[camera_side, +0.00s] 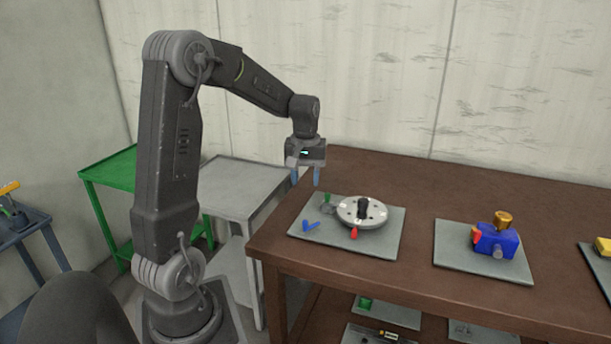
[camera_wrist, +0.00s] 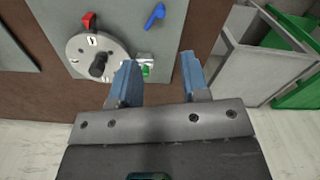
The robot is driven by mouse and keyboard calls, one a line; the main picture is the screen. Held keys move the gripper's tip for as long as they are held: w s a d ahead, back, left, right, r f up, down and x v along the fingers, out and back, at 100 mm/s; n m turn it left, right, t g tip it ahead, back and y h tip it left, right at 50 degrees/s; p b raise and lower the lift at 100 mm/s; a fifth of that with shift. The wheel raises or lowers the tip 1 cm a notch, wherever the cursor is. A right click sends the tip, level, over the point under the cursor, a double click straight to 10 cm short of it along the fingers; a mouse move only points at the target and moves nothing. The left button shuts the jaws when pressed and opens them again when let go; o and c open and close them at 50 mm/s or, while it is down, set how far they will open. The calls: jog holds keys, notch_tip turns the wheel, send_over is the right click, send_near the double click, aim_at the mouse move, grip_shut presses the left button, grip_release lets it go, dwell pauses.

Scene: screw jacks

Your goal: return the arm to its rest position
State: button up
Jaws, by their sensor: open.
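My gripper (camera_side: 306,177) is open and empty, with its blue fingers pointing down above the back left corner of a grey plate. In the wrist view my gripper (camera_wrist: 160,85) shows two blue fingers spread apart with nothing between them. On the plate (camera_side: 384,245) stands a round grey disc (camera_side: 349,215) with a dark knob (camera_side: 363,207) on top. A red part (camera_side: 354,233) is at its front edge, a green part (camera_side: 326,198) behind it on the left, and a blue piece (camera_side: 311,225) lies to the left. A marked rest position does not show in either view.
The brown table (camera_side: 420,195) also holds a grey plate with a blue block (camera_side: 497,240) farther right. A grey cart (camera_side: 235,178) and a green cart (camera_side: 108,170) stand left of the table. A yellow part (camera_side: 603,246) is at the right edge. The air above the table is clear.

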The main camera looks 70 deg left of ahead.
jog(key=shift+r, duration=0.15)
jog(key=s+d+r+m+t+y, duration=0.1)
jog(key=d+r+m, duration=0.2)
jog(key=d, duration=0.3)
jog(key=s+d+r+m+t, duration=0.1)
jog(key=s+d+r+m, duration=0.15)
jog(key=d, duration=0.45)
jog(key=s+d+r+m+t+h, duration=0.1)
jog(key=s+d+r+m+t, duration=0.1)
jog(key=s+d+m, duration=0.4)
jog(key=s+d+t, duration=0.1)
jog(key=s+d, duration=0.2)
jog(key=d, duration=0.3)
jog(key=shift+m+t, duration=0.3)
jog(key=shift+m, duration=0.05)
jog(key=shift+s+r, duration=0.1)
